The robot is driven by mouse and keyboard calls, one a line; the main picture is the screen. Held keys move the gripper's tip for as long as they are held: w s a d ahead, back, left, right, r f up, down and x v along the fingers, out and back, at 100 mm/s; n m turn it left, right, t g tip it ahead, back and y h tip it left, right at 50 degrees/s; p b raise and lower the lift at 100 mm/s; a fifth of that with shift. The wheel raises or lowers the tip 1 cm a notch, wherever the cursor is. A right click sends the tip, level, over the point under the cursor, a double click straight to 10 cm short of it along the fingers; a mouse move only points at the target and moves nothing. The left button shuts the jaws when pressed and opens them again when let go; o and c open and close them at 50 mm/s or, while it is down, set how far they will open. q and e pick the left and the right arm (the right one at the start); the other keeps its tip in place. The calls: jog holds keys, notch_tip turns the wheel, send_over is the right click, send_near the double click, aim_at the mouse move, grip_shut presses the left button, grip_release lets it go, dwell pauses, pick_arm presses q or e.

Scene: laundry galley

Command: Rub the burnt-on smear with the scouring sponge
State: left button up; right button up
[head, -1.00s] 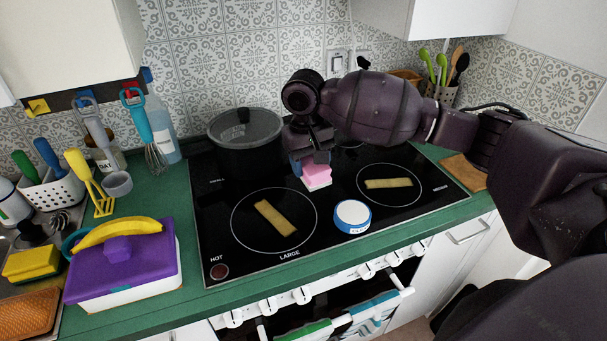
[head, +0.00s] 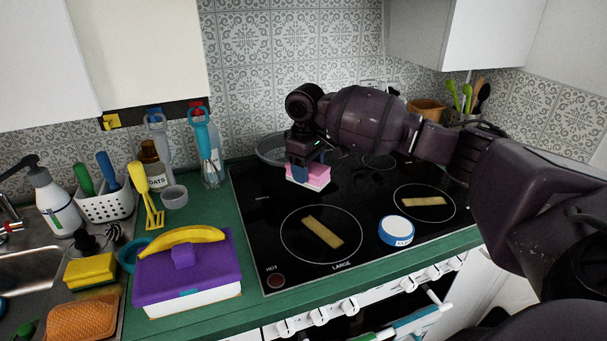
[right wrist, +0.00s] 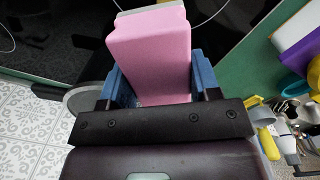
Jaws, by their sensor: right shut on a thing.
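A pink scouring sponge with a pale layer on its underside (head: 308,179) is in my right gripper (head: 303,169), held above the black cooktop. In the right wrist view the pink sponge (right wrist: 152,55) sits between the blue fingers and sticks out past them. Two tan strip-like smears lie on the cooktop: one inside the large front ring (head: 323,232), one inside the right ring (head: 423,202). The sponge is behind and slightly left of the large-ring smear in the head view, apart from it. My left gripper is not in view.
A round blue-and-white item (head: 397,230) sits between the smears. A purple-lidded box (head: 187,268) with a banana (head: 181,241) stands left. A yellow sponge (head: 91,270) lies near the sink.

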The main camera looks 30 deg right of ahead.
jog(key=shift+w+a+n, duration=0.3)
jog(key=shift+a+n, duration=0.3)
jog(key=shift+n, duration=0.4)
jog(key=shift+d+f+n, duration=0.1)
jog(key=shift+d+n, duration=0.3)
jog(key=shift+f, duration=0.1)
jog(key=shift+a+f+b, duration=0.15)
jog(key=shift+f+b, duration=0.2)
jog(key=shift+b, duration=0.1)
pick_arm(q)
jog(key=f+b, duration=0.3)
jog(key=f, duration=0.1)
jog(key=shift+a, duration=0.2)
pick_arm(e)
notch_tip(320, 180, down, 4)
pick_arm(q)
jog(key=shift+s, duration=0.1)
pick_arm(e)
jog(key=shift+s+r, duration=0.1)
